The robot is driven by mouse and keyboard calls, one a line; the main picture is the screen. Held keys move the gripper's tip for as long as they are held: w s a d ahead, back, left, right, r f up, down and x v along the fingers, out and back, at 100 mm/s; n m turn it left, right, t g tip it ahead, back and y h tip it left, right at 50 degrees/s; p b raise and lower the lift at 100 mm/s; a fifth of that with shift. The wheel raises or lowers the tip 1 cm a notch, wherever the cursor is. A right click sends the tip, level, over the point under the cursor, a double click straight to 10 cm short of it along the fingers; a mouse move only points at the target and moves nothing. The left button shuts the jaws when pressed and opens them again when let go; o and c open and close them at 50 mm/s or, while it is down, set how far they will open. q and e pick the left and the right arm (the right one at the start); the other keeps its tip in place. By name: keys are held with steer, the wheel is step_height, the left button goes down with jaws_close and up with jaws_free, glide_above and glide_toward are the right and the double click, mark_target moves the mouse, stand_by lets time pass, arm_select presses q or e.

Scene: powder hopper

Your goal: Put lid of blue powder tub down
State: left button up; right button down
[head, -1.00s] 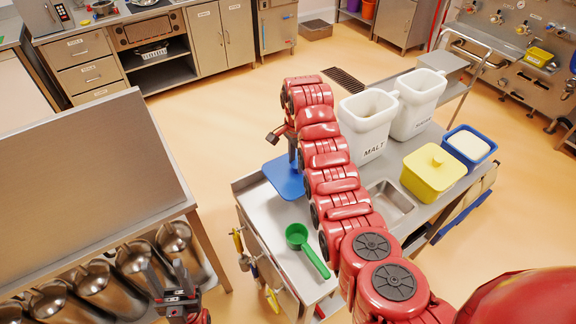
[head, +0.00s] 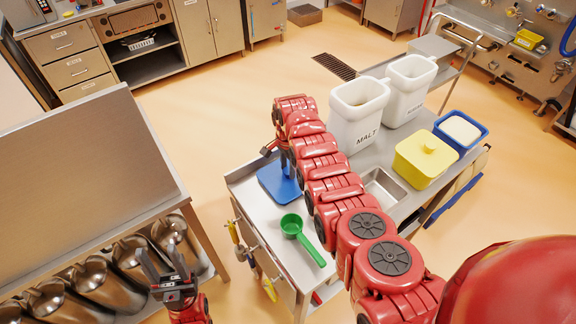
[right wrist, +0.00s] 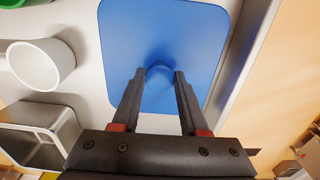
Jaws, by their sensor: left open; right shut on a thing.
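The blue lid (head: 277,182) is at the left end of the steel cart top, partly hidden by my right arm in the head view. In the right wrist view the lid (right wrist: 125,45) fills the upper middle, with its round knob (right wrist: 159,76) between my fingers. My right gripper (right wrist: 160,80) is shut on that knob. I cannot tell whether the lid touches the cart top. The blue powder tub (head: 464,130) stands at the cart's right end, open, with pale contents. My left gripper (head: 163,265) is open and empty at the lower left, away from the cart.
On the cart (head: 262,216) stand a green scoop (head: 292,225), a white MALT bin (head: 356,115), another white bin (head: 407,90), a yellow lidded tub (head: 424,160) and a sunken steel pan (head: 384,187). Several steel bins (head: 89,283) are at the lower left.

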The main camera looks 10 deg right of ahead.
mark_target(288, 170)
steer(key=shift+f, duration=0.1)
steer(key=shift+c, duration=2.2)
jaws_free()
steer(key=shift+r, duration=0.25)
steer(key=shift+w, duration=0.1)
step_height(288, 170, up, 6)
steer(key=b, duration=0.2)
steer(key=shift+f+b, duration=0.1)
steer(key=shift+b, duration=0.25)
step_height(288, 170, up, 6)
steer(key=p, duration=0.3)
steer(key=shift+p, duration=0.3)
